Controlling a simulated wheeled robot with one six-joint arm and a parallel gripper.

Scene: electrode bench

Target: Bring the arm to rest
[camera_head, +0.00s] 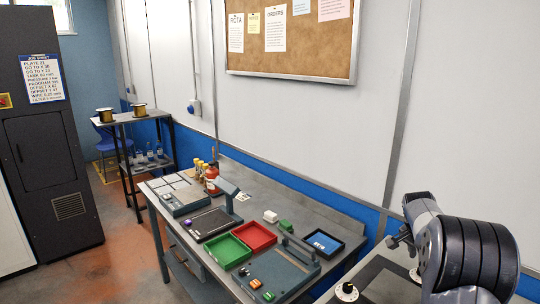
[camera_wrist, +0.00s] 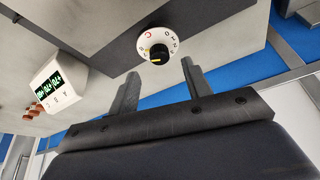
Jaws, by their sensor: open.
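My arm shows at the right of the head view, bent above the dark bench corner. My gripper (camera_wrist: 158,92) shows in the wrist view with its two grey fingers apart and nothing between them. A white dial with a black knob (camera_wrist: 159,54) lies in view beyond the gap between the fingertips. A dial with a black knob (camera_head: 347,291) also shows below my arm in the head view. The gripper's fingers cannot be made out clearly in the head view.
A white display box (camera_wrist: 61,84) stands left of the fingers in the wrist view. On the bench are a green tray (camera_head: 227,251), a red tray (camera_head: 254,236), a blue tray (camera_head: 323,243) and a lamp-like grey device (camera_head: 228,188). A wall stands close behind.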

